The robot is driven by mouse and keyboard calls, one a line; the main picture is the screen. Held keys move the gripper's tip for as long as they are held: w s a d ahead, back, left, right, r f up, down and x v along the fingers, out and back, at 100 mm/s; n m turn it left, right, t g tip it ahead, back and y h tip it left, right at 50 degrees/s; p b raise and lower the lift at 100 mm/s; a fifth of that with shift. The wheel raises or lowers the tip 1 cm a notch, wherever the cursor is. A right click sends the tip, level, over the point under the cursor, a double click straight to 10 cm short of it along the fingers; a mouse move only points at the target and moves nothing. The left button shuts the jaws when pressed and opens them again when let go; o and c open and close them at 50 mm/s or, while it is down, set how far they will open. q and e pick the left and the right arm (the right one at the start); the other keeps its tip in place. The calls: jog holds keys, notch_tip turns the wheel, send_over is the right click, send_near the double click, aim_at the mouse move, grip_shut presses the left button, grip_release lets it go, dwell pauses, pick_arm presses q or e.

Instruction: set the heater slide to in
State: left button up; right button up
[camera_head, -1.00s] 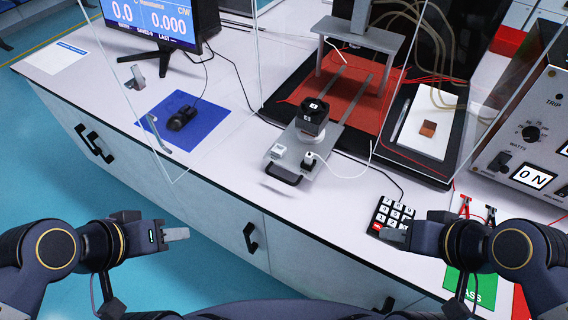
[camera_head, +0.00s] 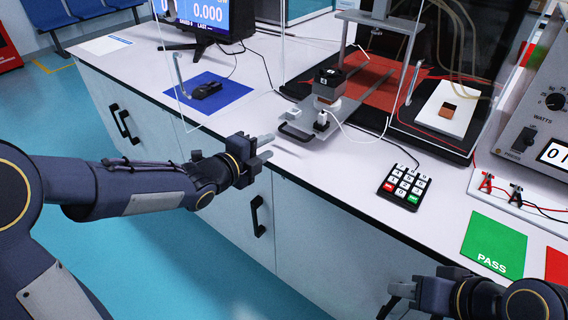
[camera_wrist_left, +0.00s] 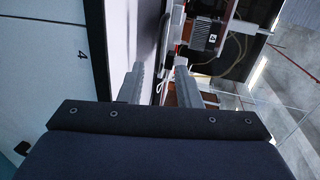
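The heater slide is a grey plate (camera_head: 303,119) with a black front handle (camera_head: 295,132). It sits pulled out toward the table's front edge, ahead of the rails on the red mat. A dark heater block (camera_head: 328,82) labelled on top stands on it. My left gripper (camera_head: 268,147) is open and empty just left of the handle, near the table edge, apart from it.
A keypad (camera_head: 405,186) lies right of the slide. A green PASS mat (camera_head: 494,244) is farther right. A blue mat (camera_head: 210,96) with a mouse lies left. Clear shield panels and a white cable stand near the slide. The front table strip is mostly free.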

pick_arm(q)
jog(key=x, duration=0.8)
jog(key=shift+s+d, duration=0.15)
jog(key=shift+d, duration=0.05)
grip_shut()
